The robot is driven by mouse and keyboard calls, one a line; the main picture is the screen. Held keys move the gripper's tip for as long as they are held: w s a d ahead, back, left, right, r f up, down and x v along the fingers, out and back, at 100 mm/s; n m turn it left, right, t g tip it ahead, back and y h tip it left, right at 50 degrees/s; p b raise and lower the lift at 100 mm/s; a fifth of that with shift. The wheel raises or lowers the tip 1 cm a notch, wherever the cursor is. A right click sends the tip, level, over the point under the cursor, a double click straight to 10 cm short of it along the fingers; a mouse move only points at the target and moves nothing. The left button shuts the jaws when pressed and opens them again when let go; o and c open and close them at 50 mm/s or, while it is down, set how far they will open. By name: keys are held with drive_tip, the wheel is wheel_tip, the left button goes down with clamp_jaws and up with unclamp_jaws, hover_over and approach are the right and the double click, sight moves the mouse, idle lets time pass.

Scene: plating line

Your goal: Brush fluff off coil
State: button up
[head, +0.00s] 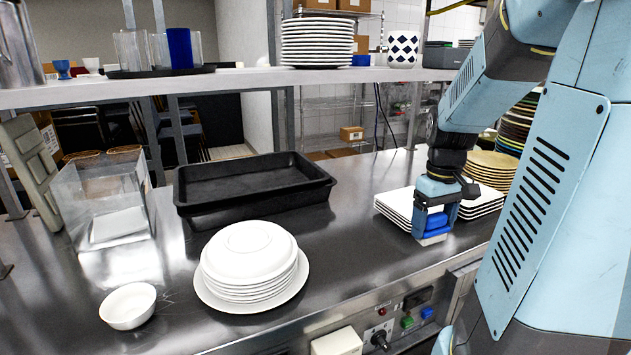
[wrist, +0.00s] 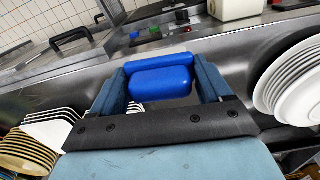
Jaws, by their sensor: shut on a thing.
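My gripper (head: 436,212) is at the right of the head view, pointing down near the counter's front edge, just in front of the stacked square white plates. It is shut on a blue-handled brush (head: 434,223) with a pale underside, low over the steel; I cannot tell whether the underside touches it. In the wrist view, the blue handle (wrist: 162,84) lies between the two fingers of my gripper (wrist: 162,72). I cannot make out a coil or any fluff in either view.
The steel counter (head: 355,240) is clear between the round white plates (head: 250,262) and the square plates (head: 398,203). A black tray (head: 250,200), clear bin (head: 105,200) and white bowl (head: 128,306) stand left. Yellow plates (head: 490,165) sit behind. A shelf (head: 240,80) runs above. Front-panel controls (head: 407,320) sit below.

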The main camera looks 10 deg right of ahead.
drive_tip(key=shift+w, duration=0.1)
drive_tip(key=w+a+f, duration=0.1)
drive_tip(key=w+f, duration=0.3)
drive_tip(key=w+a+f, duration=0.1)
drive_tip(key=w+f, duration=0.3)
drive_tip(key=w+a+f, duration=0.2)
drive_tip(key=w+f, duration=0.1)
drive_tip(key=w, duration=0.2)
drive_tip(key=shift+w+f, duration=0.1)
drive_tip(key=shift+f, duration=0.9)
